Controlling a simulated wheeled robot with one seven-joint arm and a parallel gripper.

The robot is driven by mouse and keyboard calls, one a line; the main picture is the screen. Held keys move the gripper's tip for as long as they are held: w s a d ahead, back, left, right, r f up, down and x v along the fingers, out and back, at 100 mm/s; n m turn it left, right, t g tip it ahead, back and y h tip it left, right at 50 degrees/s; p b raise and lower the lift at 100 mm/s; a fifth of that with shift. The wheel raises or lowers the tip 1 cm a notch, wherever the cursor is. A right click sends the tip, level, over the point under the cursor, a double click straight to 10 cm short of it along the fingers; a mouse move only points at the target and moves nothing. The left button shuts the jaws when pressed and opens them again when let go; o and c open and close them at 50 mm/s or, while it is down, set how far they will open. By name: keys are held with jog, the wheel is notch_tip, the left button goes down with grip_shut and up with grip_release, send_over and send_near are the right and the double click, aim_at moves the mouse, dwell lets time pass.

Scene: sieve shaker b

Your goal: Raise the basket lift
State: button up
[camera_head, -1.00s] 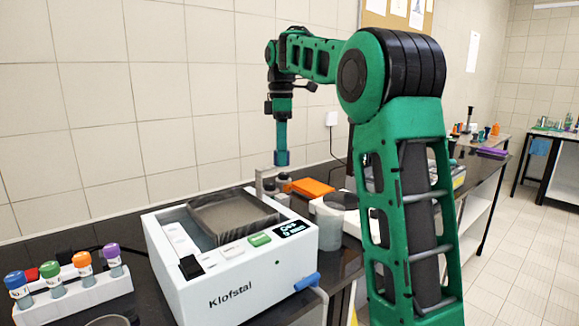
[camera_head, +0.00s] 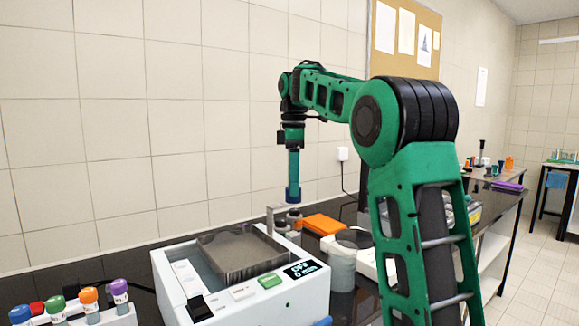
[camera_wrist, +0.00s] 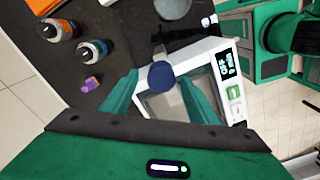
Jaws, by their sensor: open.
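The white bath machine (camera_head: 235,296) stands on the dark bench, with the grey mesh basket (camera_head: 240,252) in its opening near rim level. A grey bracket (camera_head: 279,218) rises at its back right corner. A dark blue round knob (camera_head: 292,195) is above it; in the wrist view the knob (camera_wrist: 161,75) joins a grey arm. My gripper (camera_head: 292,182) points straight down at the knob. In the wrist view my gripper (camera_wrist: 161,88) is open, with one green finger on each side of the knob. I cannot tell whether either finger touches it.
Capped tubes in a white rack (camera_head: 90,314) stand at the left. A clear jar (camera_head: 341,268) and an orange box (camera_head: 322,224) are right of the machine. The tiled wall is close behind. Dark bottles (camera_wrist: 92,50) show in the wrist view.

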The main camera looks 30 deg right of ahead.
notch_tip(320, 180, up, 9)
jog(key=shift+r, duration=0.15)
dwell(0.4)
dwell(0.4)
